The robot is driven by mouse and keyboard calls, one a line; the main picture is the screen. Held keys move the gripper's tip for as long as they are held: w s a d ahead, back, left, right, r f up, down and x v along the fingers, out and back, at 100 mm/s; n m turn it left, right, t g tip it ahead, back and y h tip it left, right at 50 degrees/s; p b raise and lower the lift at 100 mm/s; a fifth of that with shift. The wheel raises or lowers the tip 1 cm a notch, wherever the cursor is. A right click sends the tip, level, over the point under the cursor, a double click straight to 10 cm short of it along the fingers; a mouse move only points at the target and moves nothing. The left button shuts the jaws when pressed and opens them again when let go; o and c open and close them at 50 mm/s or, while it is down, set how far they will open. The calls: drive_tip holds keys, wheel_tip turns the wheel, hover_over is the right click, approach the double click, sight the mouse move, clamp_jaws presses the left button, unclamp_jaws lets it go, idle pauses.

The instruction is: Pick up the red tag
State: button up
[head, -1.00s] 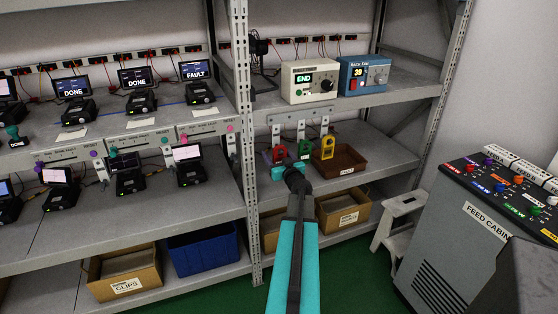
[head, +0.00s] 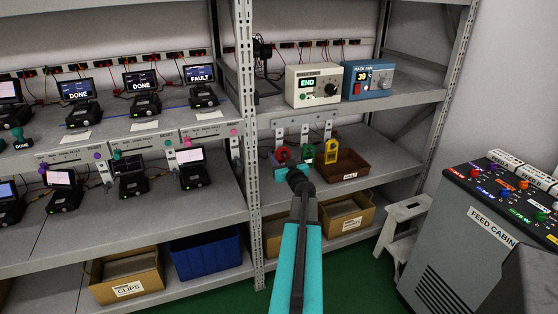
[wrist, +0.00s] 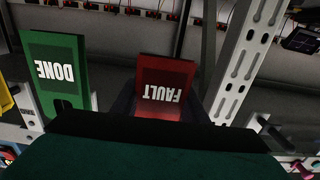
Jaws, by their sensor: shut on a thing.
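The red tag (wrist: 165,84), lettered FAULT, stands upside down in the wrist view between the fingers of my gripper (wrist: 160,112). My gripper is shut on it. In the head view the red tag (head: 283,154) shows at the left of the tag rack, just above my teal gripper (head: 293,172). The lower part of the tag is hidden behind my gripper's body. I cannot tell whether the tag is still touching its hook.
A green DONE tag (wrist: 62,78) hangs close beside the red one; a yellow tag (head: 331,151) hangs farther right. A brown FAULT tray (head: 351,164) sits right of my gripper. A perforated rack post (wrist: 243,62) stands close by.

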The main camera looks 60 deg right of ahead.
sight(283, 160)
drive_tip(key=shift+r, duration=0.3)
drive_tip(key=b+v, duration=0.3)
drive_tip(key=v, duration=0.7)
drive_tip(key=shift+s+a+b, duration=0.15)
drive_tip(key=shift+a+b, duration=0.05)
drive_tip(key=shift+b, duration=0.15)
drive_tip(key=p+v, duration=0.2)
drive_tip(key=p, duration=0.2)
drive_tip(key=shift+s+a+r, duration=0.1)
drive_tip(key=shift+s+a, duration=0.05)
drive_tip(key=shift+s, duration=0.15)
drive_tip(key=p, duration=0.3)
drive_tip(key=shift+s+a, duration=0.2)
drive_tip(key=shift+s, duration=0.1)
drive_tip(key=shift+s+p, duration=0.1)
drive_tip(key=shift+p, duration=0.4)
drive_tip(key=shift+p+v, duration=2)
drive_tip(key=shift+p, duration=1.45)
